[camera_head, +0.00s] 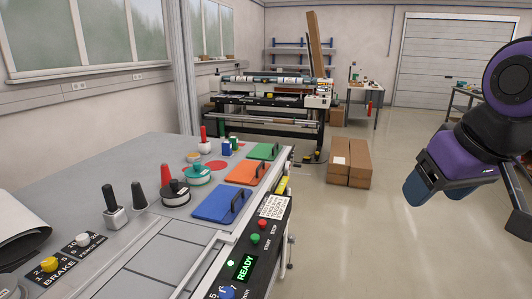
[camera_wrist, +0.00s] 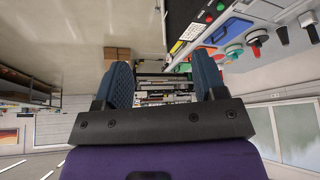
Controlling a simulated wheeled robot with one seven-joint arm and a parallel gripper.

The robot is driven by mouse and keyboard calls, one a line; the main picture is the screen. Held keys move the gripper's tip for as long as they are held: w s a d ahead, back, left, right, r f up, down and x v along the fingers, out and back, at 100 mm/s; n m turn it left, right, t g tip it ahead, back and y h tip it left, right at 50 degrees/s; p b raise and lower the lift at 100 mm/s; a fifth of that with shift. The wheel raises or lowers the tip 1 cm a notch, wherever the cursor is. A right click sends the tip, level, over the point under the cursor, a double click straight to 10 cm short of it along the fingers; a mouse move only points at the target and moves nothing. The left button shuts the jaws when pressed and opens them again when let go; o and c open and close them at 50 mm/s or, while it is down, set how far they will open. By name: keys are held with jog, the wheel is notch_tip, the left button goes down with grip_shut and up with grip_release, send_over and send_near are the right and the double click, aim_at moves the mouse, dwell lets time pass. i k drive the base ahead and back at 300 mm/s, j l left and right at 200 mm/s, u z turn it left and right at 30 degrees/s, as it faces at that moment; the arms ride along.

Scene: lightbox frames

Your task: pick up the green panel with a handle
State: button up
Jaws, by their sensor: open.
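The green panel (camera_head: 264,151) with a dark handle lies flat on the grey worktable (camera_head: 110,160), at its far right end in the head view. An orange panel (camera_head: 247,173) and a blue panel (camera_head: 222,204), each with a dark handle, lie in a row nearer to me. My gripper (camera_head: 420,180) is up in the air at the right of the head view, over open floor and well apart from the panels. Its two blue fingers are spread and empty, as the wrist view (camera_wrist: 165,85) also shows. The green panel is hard to make out in the wrist view.
A control box (camera_head: 250,250) runs along the table's right edge. Cardboard boxes (camera_head: 349,162) sit on the floor behind.

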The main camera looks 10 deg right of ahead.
aim_at(262, 151)
jog(key=i+l+z, duration=0.45)
jog(key=i+z, duration=0.15)
jog(key=i, duration=0.45)
jog(key=i+z, duration=0.25)
jog(key=i, duration=0.5)
jog(key=i+l+u, duration=0.1)
jog(key=i+u, duration=0.35)
jog(key=i+l+u, duration=0.3)
jog(key=i+u, duration=0.15)
jog(key=i+l+u, duration=0.9)
jog(key=k+l, duration=0.05)
jog(key=k, duration=0.05)
